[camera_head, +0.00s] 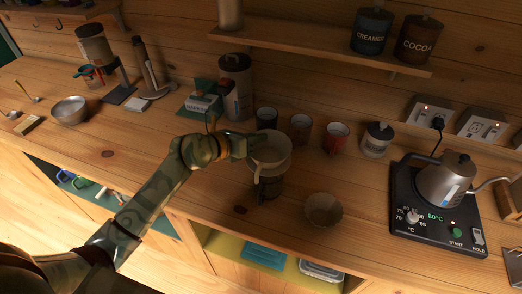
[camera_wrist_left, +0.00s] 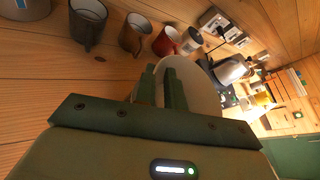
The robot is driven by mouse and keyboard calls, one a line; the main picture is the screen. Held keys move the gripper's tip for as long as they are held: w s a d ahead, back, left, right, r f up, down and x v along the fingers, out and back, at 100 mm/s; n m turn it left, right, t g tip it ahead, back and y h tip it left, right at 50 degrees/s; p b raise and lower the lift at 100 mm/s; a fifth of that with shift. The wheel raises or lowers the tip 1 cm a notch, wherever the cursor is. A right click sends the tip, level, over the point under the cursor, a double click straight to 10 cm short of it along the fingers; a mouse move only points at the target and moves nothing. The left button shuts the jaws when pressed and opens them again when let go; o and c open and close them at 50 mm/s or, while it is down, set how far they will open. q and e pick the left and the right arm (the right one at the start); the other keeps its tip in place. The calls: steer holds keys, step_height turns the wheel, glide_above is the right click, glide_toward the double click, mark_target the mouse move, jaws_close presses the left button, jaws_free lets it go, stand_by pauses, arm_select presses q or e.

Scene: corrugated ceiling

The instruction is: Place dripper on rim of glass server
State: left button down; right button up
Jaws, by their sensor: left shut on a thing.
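The pale dripper (camera_head: 270,152) is upright near the middle of the counter in the head view. My left gripper (camera_head: 248,146) comes in from the left and is shut on the dripper's near-left side. In the left wrist view its two green fingers (camera_wrist_left: 166,88) close at the edge of the white dripper (camera_wrist_left: 203,98). The glass server (camera_head: 268,189) shows directly below the dripper, its upper part hidden by it. I cannot tell whether the dripper touches the server's rim. My right gripper is not in view.
A paper-like filter cup (camera_head: 324,210) stands to the right of the server. Several mugs, including a red one (camera_head: 336,137), stand behind. A kettle (camera_head: 446,180) sits on a black heating base (camera_head: 434,222) at right. The counter's front edge is close to the server.

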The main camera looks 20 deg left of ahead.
arm_select(q)
steer(key=shift+w+f+b, duration=0.4)
steer(key=shift+w+f, duration=0.55)
steer(key=shift+f, duration=0.25)
steer(key=f, duration=0.2)
steer(key=f+b, duration=0.1)
steer(key=f, duration=0.1)
steer(key=shift+w, duration=0.4)
steer(key=shift+r, duration=0.1)
steer(key=c, duration=1.5)
jaws_free()
